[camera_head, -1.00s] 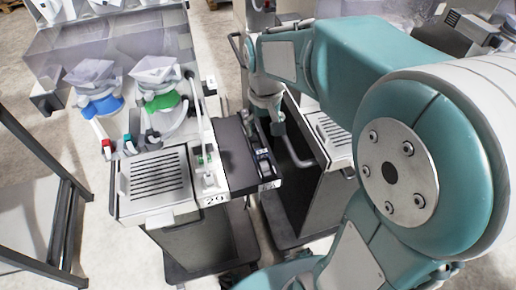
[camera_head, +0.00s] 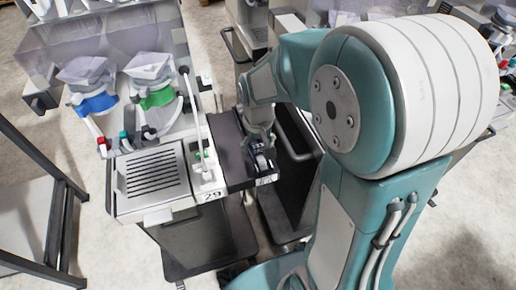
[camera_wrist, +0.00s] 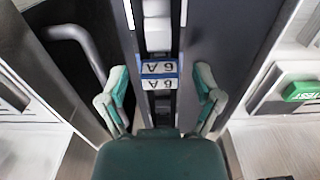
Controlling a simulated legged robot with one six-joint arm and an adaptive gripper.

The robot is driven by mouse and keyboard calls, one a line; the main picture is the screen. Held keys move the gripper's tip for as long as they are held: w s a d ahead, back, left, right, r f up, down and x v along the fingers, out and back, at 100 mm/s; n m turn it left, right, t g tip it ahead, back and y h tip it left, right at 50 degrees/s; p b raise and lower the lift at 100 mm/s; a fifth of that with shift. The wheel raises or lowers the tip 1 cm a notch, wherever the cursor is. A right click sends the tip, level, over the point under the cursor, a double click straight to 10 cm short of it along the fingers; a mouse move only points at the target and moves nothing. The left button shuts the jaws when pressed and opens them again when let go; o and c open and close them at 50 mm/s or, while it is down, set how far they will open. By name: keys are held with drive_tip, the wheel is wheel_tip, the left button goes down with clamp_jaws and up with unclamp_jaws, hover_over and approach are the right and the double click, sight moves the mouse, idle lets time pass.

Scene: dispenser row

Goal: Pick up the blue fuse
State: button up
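The blue fuse (camera_wrist: 160,77) shows in the wrist view as a small block with white "6 A" labels and a blue band. It sits in a narrow slot of a dark panel, between my fingers. My gripper (camera_wrist: 162,76) is open, with one teal-padded finger on each side of the fuse and a gap on both sides. In the head view my gripper (camera_head: 259,152) is over the right part of the black panel (camera_head: 229,152), and I cannot make out the fuse there.
The dispenser unit beside the panel has a slotted drip tray (camera_head: 153,177), a blue-collared container (camera_head: 94,101) and a green-collared container (camera_head: 156,97). A dark handle bar (camera_head: 294,136) runs close to the right of my gripper. A green "TEST" button (camera_wrist: 302,90) is at the wrist view's right.

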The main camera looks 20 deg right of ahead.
sight(259, 147)
drive_tip(key=shift+a, duration=0.1)
drive_tip(key=c, duration=0.5)
drive_tip(key=shift+c, duration=0.2)
drive_tip(key=shift+r, duration=0.25)
drive_tip(key=r, duration=0.3)
drive_tip(key=shift+s+r, duration=0.15)
drive_tip(key=shift+s, duration=0.05)
drive_tip(key=s+d+r, duration=0.3)
drive_tip(key=s+r, duration=0.6)
drive_tip(key=s, duration=0.4)
drive_tip(key=shift+s+r, duration=0.15)
drive_tip(key=shift+s, duration=0.1)
drive_tip(key=shift+r, duration=1)
drive_tip(key=shift+a+r, duration=0.1)
drive_tip(key=shift+r, duration=1.4)
